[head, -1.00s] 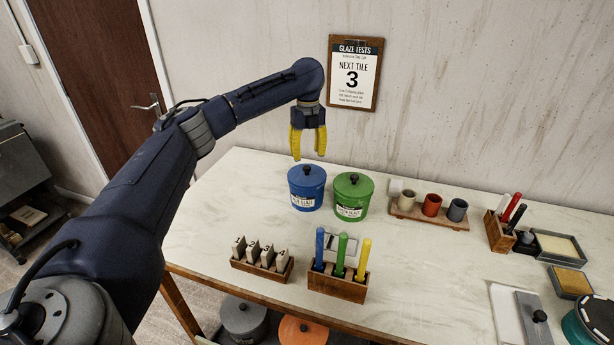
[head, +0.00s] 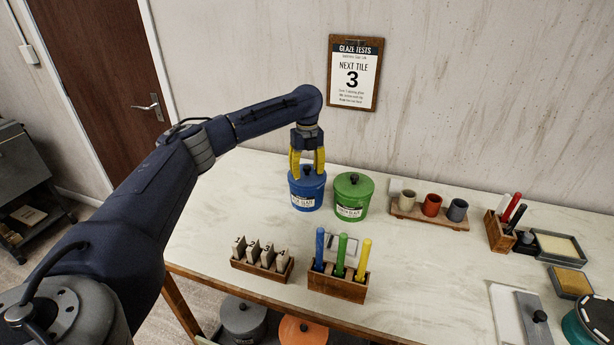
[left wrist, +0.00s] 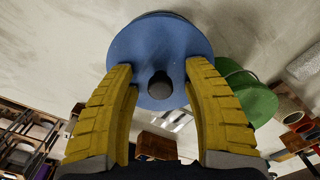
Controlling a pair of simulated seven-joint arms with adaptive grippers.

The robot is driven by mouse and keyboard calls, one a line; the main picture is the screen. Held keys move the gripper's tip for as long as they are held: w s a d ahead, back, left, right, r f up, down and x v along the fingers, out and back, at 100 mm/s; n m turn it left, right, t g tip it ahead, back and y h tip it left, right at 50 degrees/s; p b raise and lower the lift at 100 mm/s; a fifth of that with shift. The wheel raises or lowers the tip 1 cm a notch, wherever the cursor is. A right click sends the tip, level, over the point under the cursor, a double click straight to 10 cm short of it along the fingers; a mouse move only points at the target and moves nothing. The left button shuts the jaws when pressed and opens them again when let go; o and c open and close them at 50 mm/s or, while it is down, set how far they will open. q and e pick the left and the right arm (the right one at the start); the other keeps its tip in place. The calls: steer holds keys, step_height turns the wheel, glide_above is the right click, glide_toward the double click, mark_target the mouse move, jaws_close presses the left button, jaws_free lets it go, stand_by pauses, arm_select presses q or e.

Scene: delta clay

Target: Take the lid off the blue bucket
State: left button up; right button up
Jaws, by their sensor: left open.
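The blue bucket (head: 307,194) stands on the table with its blue lid (head: 313,180) on top; a white label is on its front. My left gripper (head: 307,174) points down at the lid, its yellow fingers open on either side of the lid's dark knob. In the left wrist view the lid (left wrist: 140,50) fills the upper middle, and its knob (left wrist: 159,85) lies between the open fingertips (left wrist: 158,72), with gaps on both sides. The fingers partly hide the lid in the head view. My right gripper is not in view.
A green lidded bucket (head: 351,197) stands close on the right of the blue one. In front are a tile rack (head: 262,265) and a wooden block with coloured sticks (head: 338,284). A tray with cups (head: 430,214) is further right. The table left of the blue bucket is clear.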

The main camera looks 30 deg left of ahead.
arm_select(q)
steer(key=shift+c, duration=0.2)
jaws_close()
steer(key=shift+r, duration=0.1)
stand_by(0.5)
